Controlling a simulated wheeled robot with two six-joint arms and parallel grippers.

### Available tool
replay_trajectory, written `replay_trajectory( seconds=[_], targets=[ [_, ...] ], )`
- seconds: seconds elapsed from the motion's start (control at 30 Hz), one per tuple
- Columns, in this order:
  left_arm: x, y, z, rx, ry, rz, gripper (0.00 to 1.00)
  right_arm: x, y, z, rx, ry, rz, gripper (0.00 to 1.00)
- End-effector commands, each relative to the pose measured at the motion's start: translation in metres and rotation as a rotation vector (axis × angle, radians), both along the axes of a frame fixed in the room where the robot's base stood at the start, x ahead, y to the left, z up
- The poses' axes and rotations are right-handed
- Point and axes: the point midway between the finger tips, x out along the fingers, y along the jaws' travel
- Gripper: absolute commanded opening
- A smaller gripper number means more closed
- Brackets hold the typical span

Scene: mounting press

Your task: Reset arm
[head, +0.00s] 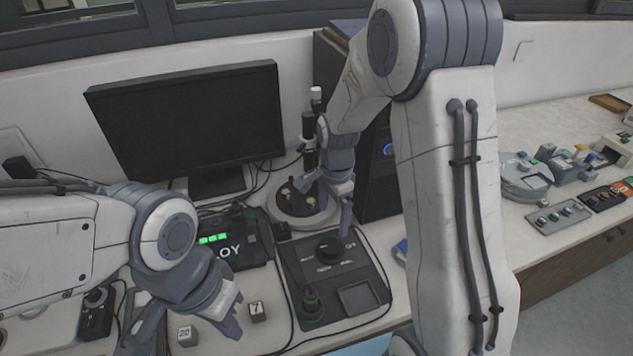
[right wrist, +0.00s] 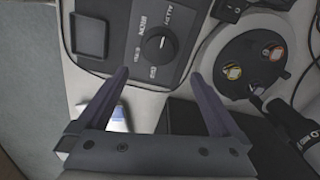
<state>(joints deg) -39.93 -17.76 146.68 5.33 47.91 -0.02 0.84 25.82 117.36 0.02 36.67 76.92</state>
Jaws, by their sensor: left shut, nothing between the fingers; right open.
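A dark control panel (head: 288,262) lies on the desk with a round knob (head: 329,247), a joystick (head: 312,300) and a square recess. The panel (right wrist: 107,62) and knob (right wrist: 159,45) also show in the right wrist view. Behind it stands a round device (head: 284,222) with small coloured pieces on its dark top and an upright black column (head: 309,135). My right gripper (head: 325,204) is open and empty, above the desk near the device and panel; its fingers (right wrist: 158,75) frame the panel's edge. My left gripper (head: 231,325) is shut and empty, low at the front left.
Two small numbered blocks, 20 (head: 187,336) and 7 (head: 257,311), sit beside my left gripper. A monitor (head: 195,120) and a black box with green lights (head: 228,238) stand behind. A dark tower (head: 378,165) is close to my right arm. Cables cross the desk.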

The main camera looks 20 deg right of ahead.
Motion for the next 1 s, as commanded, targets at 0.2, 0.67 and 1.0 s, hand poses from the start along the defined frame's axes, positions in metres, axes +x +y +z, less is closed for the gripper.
replay_trajectory(
  seconds=[0.2, 0.67, 1.0],
  targets=[
    [0.0, 0.0, 0.0, 0.0, 0.0, 0.0, 0.0, -0.006, 0.013, 0.008, 0.002, -0.005, 0.081, 1.0],
    [0.0, 0.0, 0.0, 0.0, 0.0, 0.0, 0.0, -0.191, 0.142, 0.096, 0.043, -0.069, 1.607, 1.0],
    [0.0, 0.0, 0.0, 0.0, 0.0, 0.0, 0.0, -0.24, 0.143, 0.101, 0.056, -0.087, 2.0, 1.0]
  ],
)
